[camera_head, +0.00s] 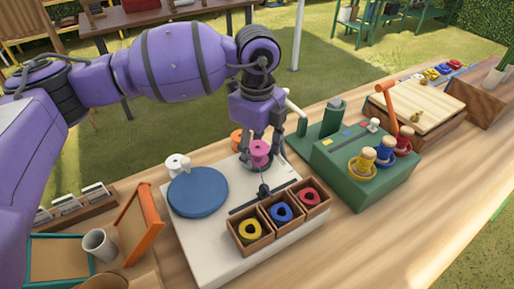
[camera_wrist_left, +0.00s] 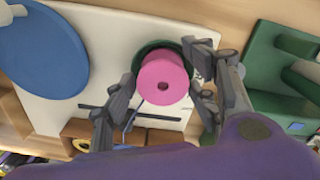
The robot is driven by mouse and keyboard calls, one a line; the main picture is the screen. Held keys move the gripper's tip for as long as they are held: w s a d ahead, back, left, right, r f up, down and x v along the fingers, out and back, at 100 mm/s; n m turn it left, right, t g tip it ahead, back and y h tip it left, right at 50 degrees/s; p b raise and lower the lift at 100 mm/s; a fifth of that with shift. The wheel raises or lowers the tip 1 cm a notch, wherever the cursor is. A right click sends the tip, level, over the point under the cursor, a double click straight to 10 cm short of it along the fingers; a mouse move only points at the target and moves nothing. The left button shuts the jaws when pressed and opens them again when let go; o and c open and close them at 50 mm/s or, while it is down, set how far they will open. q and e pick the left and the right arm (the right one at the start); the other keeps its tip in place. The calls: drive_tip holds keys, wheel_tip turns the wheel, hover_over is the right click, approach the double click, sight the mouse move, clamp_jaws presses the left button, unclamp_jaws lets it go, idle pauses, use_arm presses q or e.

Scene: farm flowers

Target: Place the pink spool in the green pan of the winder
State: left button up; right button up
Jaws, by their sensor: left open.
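My right gripper is not in view.
A blue disc (camera_head: 198,192) and wooden boxes with yellow, blue and red rings (camera_head: 281,212) share the white board (camera_head: 200,245). An orange piece (camera_head: 237,138) is behind the gripper. A green machine (camera_head: 340,165) with coloured spools stands right; an orange-handled frame (camera_head: 150,208) and cup (camera_head: 100,244) stand left.

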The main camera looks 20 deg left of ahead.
sight(257, 148)
use_arm(q)
drive_tip(key=shift+r, duration=0.1)
wheel_tip(257, 148, up, 12)
drive_tip(key=shift+r+p, duration=0.25)
drive_tip(key=shift+p, duration=0.05)
idle(0.9)
idle(0.9)
